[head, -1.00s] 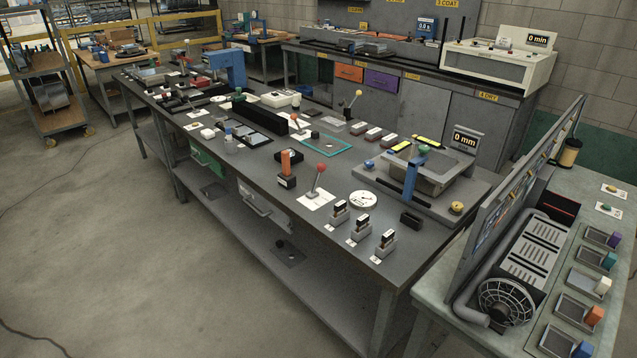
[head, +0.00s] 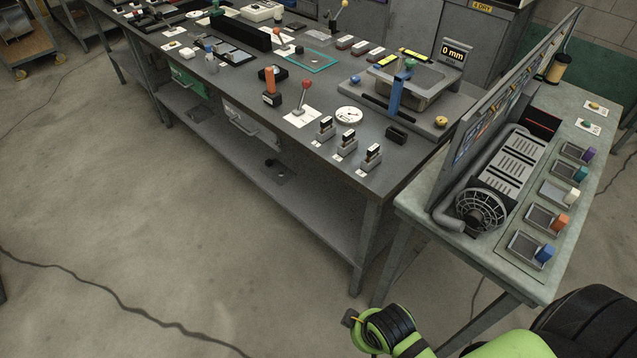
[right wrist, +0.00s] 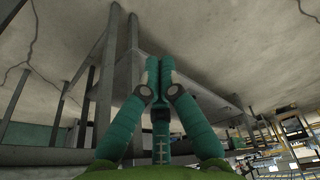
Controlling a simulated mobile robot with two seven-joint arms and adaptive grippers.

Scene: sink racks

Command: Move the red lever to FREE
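The red lever (head: 305,96) stands on a white card (head: 302,117) near the front edge of the long grey bench. Its red knob is up and its stick leans slightly right. The writing on the card is too small to read. My right gripper (right wrist: 160,70) shows in the right wrist view with its two teal fingers together and nothing seen between them. In the head view my green and black right arm is at the bottom, low in front of the bench and well away from the lever. My left gripper is not in view.
An orange-handled device (head: 271,86) stands just left of the lever. A round white dial (head: 348,115) and several black-topped stamps (head: 347,143) are to its right. A side table (head: 510,275) with a fan unit (head: 481,208) stands at the right. The floor in front is clear.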

